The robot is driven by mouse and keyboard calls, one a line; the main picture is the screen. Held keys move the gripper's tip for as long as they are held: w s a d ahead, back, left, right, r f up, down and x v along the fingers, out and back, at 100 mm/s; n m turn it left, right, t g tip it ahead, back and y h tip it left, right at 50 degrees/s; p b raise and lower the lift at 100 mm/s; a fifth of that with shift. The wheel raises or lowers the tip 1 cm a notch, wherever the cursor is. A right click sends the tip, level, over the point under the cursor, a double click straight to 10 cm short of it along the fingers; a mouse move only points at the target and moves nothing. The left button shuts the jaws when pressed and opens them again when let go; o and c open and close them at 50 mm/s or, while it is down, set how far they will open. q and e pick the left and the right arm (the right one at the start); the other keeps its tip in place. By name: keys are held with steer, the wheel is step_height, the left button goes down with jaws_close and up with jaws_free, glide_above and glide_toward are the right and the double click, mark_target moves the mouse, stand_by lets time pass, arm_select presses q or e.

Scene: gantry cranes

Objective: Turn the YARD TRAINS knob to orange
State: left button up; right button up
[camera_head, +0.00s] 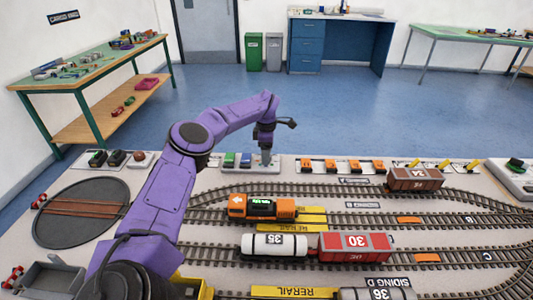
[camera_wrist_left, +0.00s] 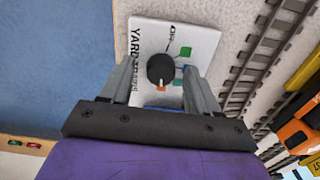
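The YARD TRAINS panel (camera_wrist_left: 145,40) is a white plate with an OFF mark, a green square (camera_wrist_left: 185,51), a blue square partly hidden by a finger, and an orange square (camera_wrist_left: 162,89). Its round black knob (camera_wrist_left: 160,67) has a pale pointer mark at its lower edge in the left wrist view, facing the orange square. My left gripper (camera_wrist_left: 160,75) is open, with one finger on each side of the knob and a visible gap to each. In the head view my left gripper (camera_head: 265,160) points down at the panel on the layout's far edge. My right gripper is out of view.
Tracks carry an orange locomotive (camera_head: 262,207), a white tank car (camera_head: 275,244) and a red car (camera_head: 355,246). A turntable (camera_head: 82,212) lies at left.

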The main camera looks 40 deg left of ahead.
arm_select(q)
step_height(320, 180, up, 11)
steer(key=shift+f, duration=0.2)
stand_by(0.3)
steer(key=shift+f, duration=0.15)
stand_by(0.4)
